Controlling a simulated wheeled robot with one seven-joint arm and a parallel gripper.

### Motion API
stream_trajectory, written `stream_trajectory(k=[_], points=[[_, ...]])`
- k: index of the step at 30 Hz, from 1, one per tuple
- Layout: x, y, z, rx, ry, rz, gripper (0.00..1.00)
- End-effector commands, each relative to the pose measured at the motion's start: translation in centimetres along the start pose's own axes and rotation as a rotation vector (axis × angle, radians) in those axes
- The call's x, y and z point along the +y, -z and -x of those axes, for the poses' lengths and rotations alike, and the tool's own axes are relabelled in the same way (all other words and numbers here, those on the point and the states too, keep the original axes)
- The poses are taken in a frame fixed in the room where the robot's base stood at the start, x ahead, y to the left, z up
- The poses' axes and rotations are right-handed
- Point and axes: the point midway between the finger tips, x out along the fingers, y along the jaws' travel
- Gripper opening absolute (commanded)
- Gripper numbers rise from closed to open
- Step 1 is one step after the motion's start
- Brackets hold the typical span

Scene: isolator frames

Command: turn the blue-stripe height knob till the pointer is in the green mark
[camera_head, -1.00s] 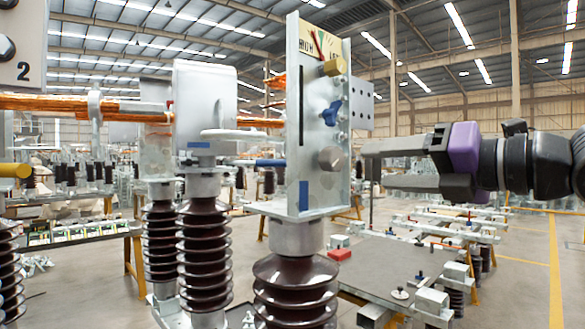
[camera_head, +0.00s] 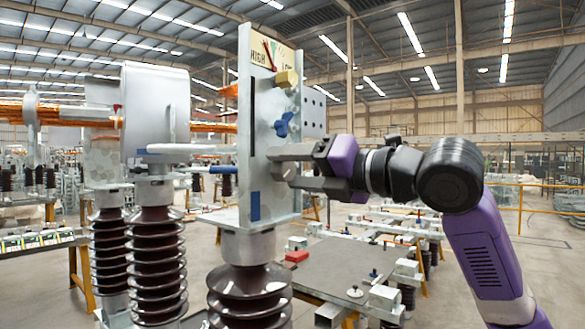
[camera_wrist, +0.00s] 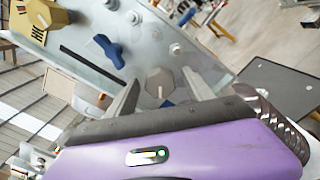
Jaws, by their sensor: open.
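The grey faceted height knob (camera_head: 283,170) is low on the upright panel (camera_head: 266,120), near a short blue stripe (camera_head: 255,206). In the wrist view the knob (camera_wrist: 160,82) appears between my gripper's two fingers, with part of the blue stripe (camera_wrist: 167,104) behind it. My gripper (camera_head: 280,166) is open at the knob, with gaps between fingers and knob in the wrist view; I cannot tell how deep the fingers reach. At the panel top, a scale (camera_head: 270,52) reads HIGH at left and LOW at right. Its red pointer (camera_head: 269,54) leans left, apparently on the HIGH side of the green mark (camera_head: 279,46).
Above the height knob are a blue handle (camera_head: 284,124) and a yellow knob (camera_head: 287,79), both also in the wrist view. The panel stands on a brown ribbed insulator (camera_head: 250,295). A grey bench (camera_head: 345,265) with small parts lies behind at right.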

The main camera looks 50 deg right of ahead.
Motion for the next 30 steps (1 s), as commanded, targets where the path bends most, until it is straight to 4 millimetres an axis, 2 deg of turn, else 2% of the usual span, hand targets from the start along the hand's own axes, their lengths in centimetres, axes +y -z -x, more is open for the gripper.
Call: stream_trajectory(k=[2, 3, 12, 22, 30], points=[[0.0, 0.01, 0.01, 0.0, 0.0, 0.0, 0.61], [0.0, 0.01, 0.02, 0.0, 0.0, 0.0, 0.57], [0.0, 0.0, 0.04, 0.0, 0.0, 0.0, 0.0], [-0.01, 0.05, 0.03, 0.001, -0.001, -0.051, 0.0], [-0.08, 0.12, 0.03, 0.001, -0.001, -0.227, 0.0]])
